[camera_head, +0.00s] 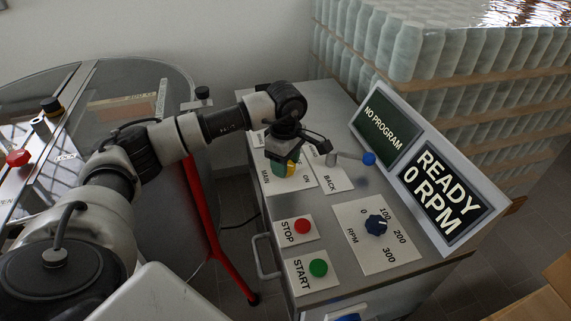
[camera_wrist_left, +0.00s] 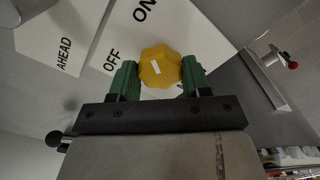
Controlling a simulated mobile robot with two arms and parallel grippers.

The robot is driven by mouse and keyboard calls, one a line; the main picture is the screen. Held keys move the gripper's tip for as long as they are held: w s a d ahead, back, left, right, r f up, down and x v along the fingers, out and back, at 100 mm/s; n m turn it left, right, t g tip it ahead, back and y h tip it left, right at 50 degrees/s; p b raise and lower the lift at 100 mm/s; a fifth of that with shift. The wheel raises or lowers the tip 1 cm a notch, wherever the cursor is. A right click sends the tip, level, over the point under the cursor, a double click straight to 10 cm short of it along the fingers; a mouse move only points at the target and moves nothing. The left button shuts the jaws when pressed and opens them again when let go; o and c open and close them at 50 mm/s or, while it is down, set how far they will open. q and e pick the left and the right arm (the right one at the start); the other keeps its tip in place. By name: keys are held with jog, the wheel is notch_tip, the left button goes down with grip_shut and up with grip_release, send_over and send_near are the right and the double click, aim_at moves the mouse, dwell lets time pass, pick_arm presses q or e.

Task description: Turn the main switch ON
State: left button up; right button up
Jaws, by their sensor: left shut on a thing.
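The main switch is a yellow knob (camera_wrist_left: 160,67) with a short white mark, on a white plate (camera_wrist_left: 205,45) lettered OFF and ON. My left gripper (camera_wrist_left: 159,77) is shut on this knob, one green finger on each side. The exact setting that the mark points to is hard to tell. In the head view, the knob (camera_head: 292,167) shows partly beneath my left gripper (camera_head: 286,164), beside the ON lettering; the OFF lettering is hidden there. My right gripper is not in view.
A blue-ended lever (camera_head: 369,158) stands right of the switch. A tilted display (camera_head: 446,196) reads READY 0 RPM. Stacked jars (camera_head: 440,50) stand behind.

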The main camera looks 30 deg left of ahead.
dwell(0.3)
pick_arm(q)
jog(key=o, duration=0.9)
notch_tip(320, 180, up, 11)
jog(key=shift+f+b, duration=0.1)
jog(key=shift+b, duration=0.2)
dwell(0.3)
